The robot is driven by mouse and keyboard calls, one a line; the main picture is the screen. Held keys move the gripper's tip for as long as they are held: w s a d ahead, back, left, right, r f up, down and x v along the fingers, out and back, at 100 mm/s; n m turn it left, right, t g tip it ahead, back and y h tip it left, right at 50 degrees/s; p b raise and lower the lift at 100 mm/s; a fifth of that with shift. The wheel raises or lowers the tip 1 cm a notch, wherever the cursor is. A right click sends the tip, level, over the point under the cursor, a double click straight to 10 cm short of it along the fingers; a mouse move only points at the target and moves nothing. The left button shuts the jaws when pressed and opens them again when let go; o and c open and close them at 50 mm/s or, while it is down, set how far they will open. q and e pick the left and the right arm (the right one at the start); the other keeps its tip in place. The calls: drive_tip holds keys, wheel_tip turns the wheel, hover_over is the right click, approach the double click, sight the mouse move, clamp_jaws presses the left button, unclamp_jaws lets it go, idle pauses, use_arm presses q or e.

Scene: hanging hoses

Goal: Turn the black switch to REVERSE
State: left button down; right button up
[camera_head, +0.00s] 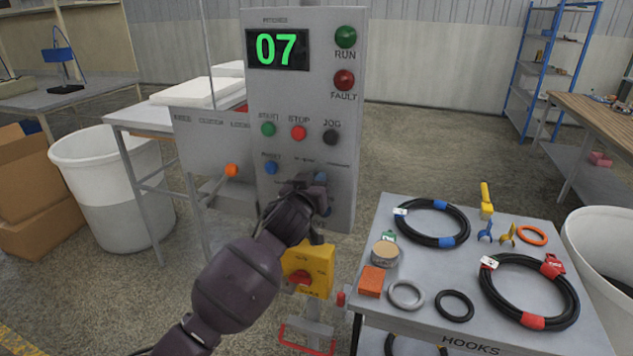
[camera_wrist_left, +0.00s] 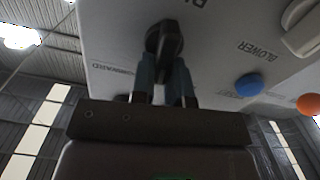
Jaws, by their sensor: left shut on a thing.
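The black switch (camera_wrist_left: 165,38) shows in the left wrist view as a dark knob on the pale panel face. My left gripper (camera_wrist_left: 168,68) has its two blue-grey fingers shut on the knob's grip. In the head view my left gripper (camera_head: 320,188) is at the lower right of the grey control panel (camera_head: 301,100) and hides the switch. The lettering around the switch is too small or cut off to read a REVERSE mark, so I cannot tell which way it points. My right gripper is not in view.
A blue button (camera_head: 271,168) sits left of my gripper, and an orange knob (camera_head: 231,170) is further left. A yellow box with a red knob (camera_head: 307,268) is below. A table (camera_head: 560,240) with coiled hoses stands to the right.

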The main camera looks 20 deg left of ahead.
use_arm(q)
drive_tip(key=n, duration=0.2)
drive_tip(key=n+p, duration=0.1)
drive_tip(key=n, duration=0.1)
drive_tip(key=shift+a+p, duration=0.3)
drive_tip(key=shift+a+f+n+p, duration=0.15)
drive_tip(key=shift+n+p, duration=0.3)
drive_tip(key=shift+n, duration=0.45)
drive_tip(key=shift+a+f+n+p, duration=0.15)
drive_tip(key=shift+n+p, duration=0.25)
drive_tip(key=shift+n, duration=0.5)
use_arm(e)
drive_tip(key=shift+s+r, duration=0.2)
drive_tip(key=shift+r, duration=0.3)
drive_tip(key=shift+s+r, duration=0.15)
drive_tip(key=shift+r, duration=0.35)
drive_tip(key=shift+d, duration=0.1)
use_arm(q)
drive_tip(key=c, duration=1.1)
unclamp_jaws()
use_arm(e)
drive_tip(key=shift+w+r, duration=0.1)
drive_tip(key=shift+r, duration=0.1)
use_arm(q)
drive_tip(key=shift+s, duration=0.1)
